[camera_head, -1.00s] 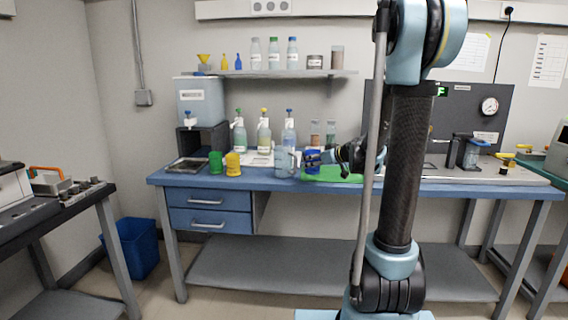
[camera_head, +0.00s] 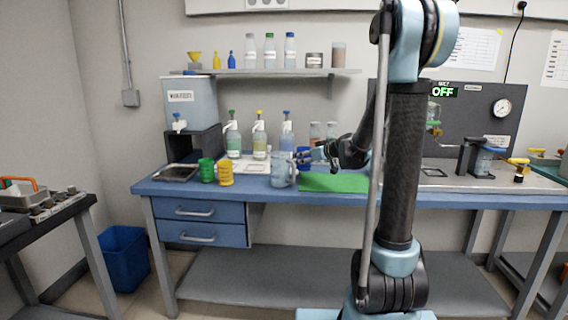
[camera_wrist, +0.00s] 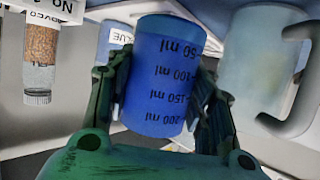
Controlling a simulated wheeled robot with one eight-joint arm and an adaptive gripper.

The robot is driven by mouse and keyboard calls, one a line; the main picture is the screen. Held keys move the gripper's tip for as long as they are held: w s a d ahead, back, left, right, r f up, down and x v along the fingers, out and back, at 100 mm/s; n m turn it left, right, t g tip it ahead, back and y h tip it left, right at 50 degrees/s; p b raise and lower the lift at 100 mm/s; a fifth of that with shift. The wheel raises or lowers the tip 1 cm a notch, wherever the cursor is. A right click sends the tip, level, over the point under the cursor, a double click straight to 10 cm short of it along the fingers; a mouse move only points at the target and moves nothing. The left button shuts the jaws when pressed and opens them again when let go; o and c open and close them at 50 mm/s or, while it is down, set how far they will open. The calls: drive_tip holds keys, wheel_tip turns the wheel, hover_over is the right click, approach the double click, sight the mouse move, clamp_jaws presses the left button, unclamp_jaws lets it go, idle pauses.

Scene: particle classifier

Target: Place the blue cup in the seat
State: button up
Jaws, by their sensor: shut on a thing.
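The blue cup (camera_wrist: 160,80) fills the middle of the wrist view, with a volume scale that reads upside down there. My gripper (camera_wrist: 165,100) is shut on it, one dark finger on each side. In the head view the blue cup (camera_head: 303,153) is small and partly hidden by my gripper (camera_head: 312,158). It appears above the back left part of the green mat (camera_head: 335,183), just behind and right of the clear pitcher (camera_head: 282,172). I cannot tell for sure which part is the seat.
The pitcher (camera_wrist: 265,65) stands close to the cup. A green cup (camera_head: 206,171) and a yellow cup (camera_head: 225,173) stand farther left. Dispenser bottles (camera_head: 287,135) and jars line the back. The green mat looks clear. A panel reading OFF (camera_head: 460,110) stands right.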

drive_tip(key=w+a, duration=0.9)
drive_tip(key=shift+w, duration=0.2)
drive_tip(key=shift+w+a+f, duration=0.15)
drive_tip(key=shift+w+a, duration=0.05)
drive_tip(key=shift+a, duration=0.05)
drive_tip(key=shift+d+f, duration=0.1)
drive_tip(key=shift+f, duration=1.5)
drive_tip(key=o, duration=1.3)
drive_tip(key=shift+c, duration=0.2)
drive_tip(key=v, duration=1.2)
